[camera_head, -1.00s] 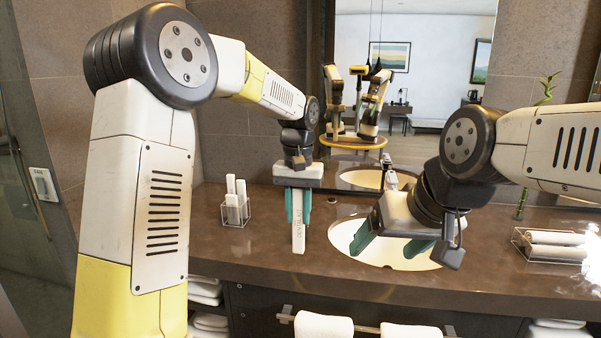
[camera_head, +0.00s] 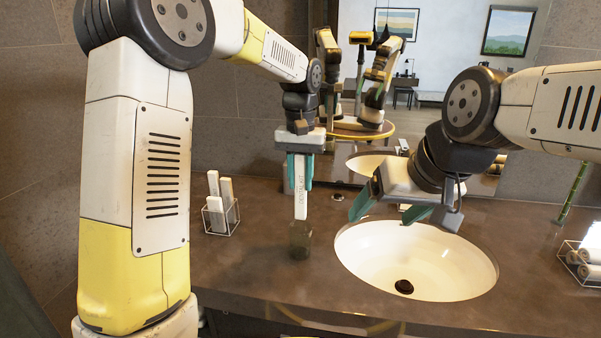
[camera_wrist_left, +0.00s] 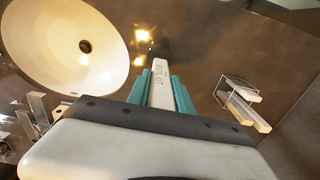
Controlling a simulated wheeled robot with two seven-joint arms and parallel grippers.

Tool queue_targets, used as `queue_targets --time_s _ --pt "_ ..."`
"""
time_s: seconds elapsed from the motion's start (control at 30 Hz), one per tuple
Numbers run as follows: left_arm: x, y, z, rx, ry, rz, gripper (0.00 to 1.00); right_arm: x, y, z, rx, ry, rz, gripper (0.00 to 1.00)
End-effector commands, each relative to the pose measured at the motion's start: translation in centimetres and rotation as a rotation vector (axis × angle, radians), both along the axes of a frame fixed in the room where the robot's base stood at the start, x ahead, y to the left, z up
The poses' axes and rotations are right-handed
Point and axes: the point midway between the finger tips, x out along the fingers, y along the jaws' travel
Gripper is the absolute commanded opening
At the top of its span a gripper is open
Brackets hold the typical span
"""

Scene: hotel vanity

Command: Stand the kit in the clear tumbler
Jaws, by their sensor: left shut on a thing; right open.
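The kit (camera_head: 300,192) is a slim white box with lettering, upright in my left gripper (camera_head: 299,184), which is shut on its upper part. The clear tumbler (camera_head: 300,243) looks dark and see-through and stands on the counter directly below the kit in the head view. The kit's lower end shows at the tumbler's rim; I cannot tell whether it is inside. In the left wrist view the kit (camera_wrist_left: 160,84) runs out between the teal fingers, and the tumbler is hard to make out amid glare. My right gripper (camera_head: 388,211) is open and empty above the basin's back edge.
The white basin (camera_head: 460,284) lies right of the tumbler. A clear holder (camera_head: 222,229) with white boxes stands to the left. Another clear tray (camera_head: 566,258) with rolled items is at the far right. Bare counter (camera_head: 262,265) surrounds the tumbler.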

Motion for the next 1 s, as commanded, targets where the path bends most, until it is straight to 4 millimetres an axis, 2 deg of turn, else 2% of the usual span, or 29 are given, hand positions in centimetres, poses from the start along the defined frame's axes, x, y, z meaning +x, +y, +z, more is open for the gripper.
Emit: queue_targets --time_s 1.0 --pt "0.0 0.0 -5.8 0.001 0.001 0.001 0.0 0.0 0.0 0.0 0.0 0.0 0.0 0.81"
